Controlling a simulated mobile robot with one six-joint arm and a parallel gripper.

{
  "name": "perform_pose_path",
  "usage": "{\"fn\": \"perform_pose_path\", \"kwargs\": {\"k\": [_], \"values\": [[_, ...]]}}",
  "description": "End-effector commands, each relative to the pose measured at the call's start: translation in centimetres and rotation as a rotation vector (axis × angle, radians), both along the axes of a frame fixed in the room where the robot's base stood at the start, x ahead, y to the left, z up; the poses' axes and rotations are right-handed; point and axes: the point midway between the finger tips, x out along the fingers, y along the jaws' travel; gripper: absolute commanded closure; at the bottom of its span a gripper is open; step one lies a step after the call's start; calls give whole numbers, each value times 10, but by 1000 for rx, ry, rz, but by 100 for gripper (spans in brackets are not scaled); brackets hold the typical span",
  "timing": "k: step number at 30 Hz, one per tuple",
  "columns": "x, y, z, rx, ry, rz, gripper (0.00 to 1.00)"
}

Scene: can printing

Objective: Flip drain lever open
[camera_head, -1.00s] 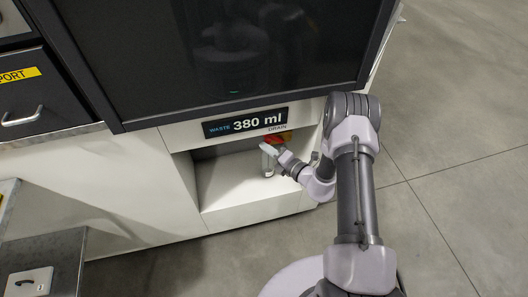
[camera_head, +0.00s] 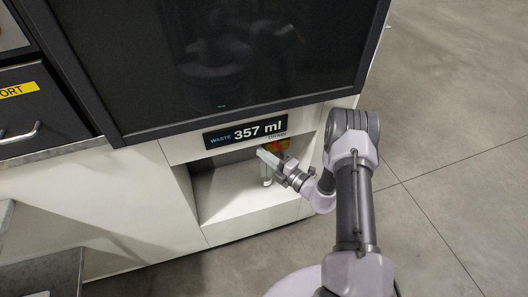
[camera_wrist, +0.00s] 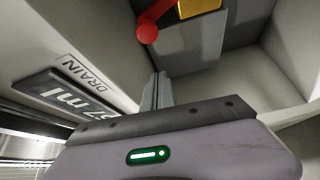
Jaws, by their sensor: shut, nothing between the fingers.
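The red drain lever (camera_head: 275,147) is in the recess under the waste display, partly hidden by my gripper. In the wrist view its round red knob (camera_wrist: 147,33) and short red arm show beside a yellow block (camera_wrist: 198,8). My gripper (camera_head: 263,154) reaches into the recess from the right, close to the lever. Its fingers (camera_wrist: 155,90) are shut and empty, a little apart from the knob in the wrist view. The waste display (camera_head: 246,132) reads 357 ml, with the word DRAIN at its lower right.
A pale upright shape (camera_head: 266,174) is below my gripper in the recess; I cannot tell what it is. The white recess floor (camera_head: 232,203) is otherwise bare. A large dark panel (camera_head: 250,55) overhangs above. Dark drawers (camera_head: 40,115) stand at left. Open floor (camera_head: 460,200) lies at right.

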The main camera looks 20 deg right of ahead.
Motion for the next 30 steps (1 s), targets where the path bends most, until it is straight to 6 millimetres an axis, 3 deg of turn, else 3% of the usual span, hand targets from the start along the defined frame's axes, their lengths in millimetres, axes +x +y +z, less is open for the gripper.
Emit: {"fn": "perform_pose_path", "kwargs": {"k": [6,12,30], "values": [[-47,-32,1,1,4,-10,100],[-74,-47,-1,1,3,-8,100],[-81,-50,0,-7,-4,4,100]]}}
